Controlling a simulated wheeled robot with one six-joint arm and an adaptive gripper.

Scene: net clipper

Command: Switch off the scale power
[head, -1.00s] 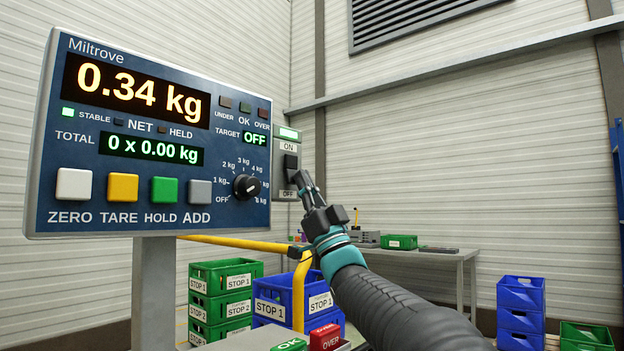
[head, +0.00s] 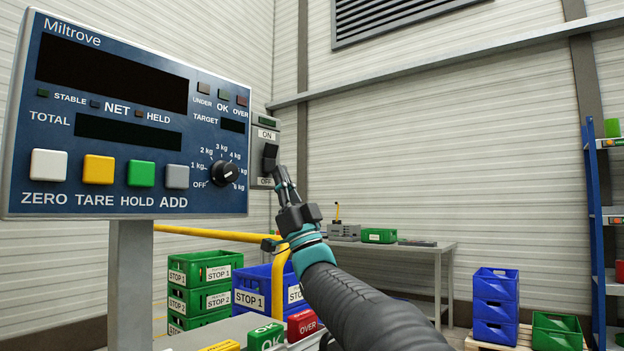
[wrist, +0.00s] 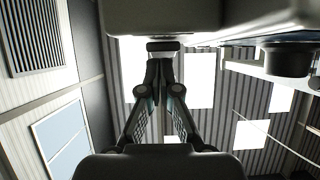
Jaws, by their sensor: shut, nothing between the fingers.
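The scale's panel (head: 60,135), blue and marked Miltrove, stands at the left of the head view. Its weight display (head: 110,72) and total display (head: 128,132) are dark. A grey power switch box (head: 263,122) sits at the panel's right edge, with a black rocker (head: 270,157) between the labels ON and OFF. The small window at the box's top is dark. My gripper (head: 279,171) is shut and empty, its tips just at the lower right of the rocker; whether they touch it I cannot tell. The wrist view shows the closed fingers (wrist: 162,72) below a pale housing.
A round knob (head: 224,173) and several push buttons are on the panel. A yellow rail (head: 215,237), green crates (head: 200,285) and blue crates (head: 250,283) stand below. A grey table (head: 395,246) is behind my arm. The space right of the switch box is open.

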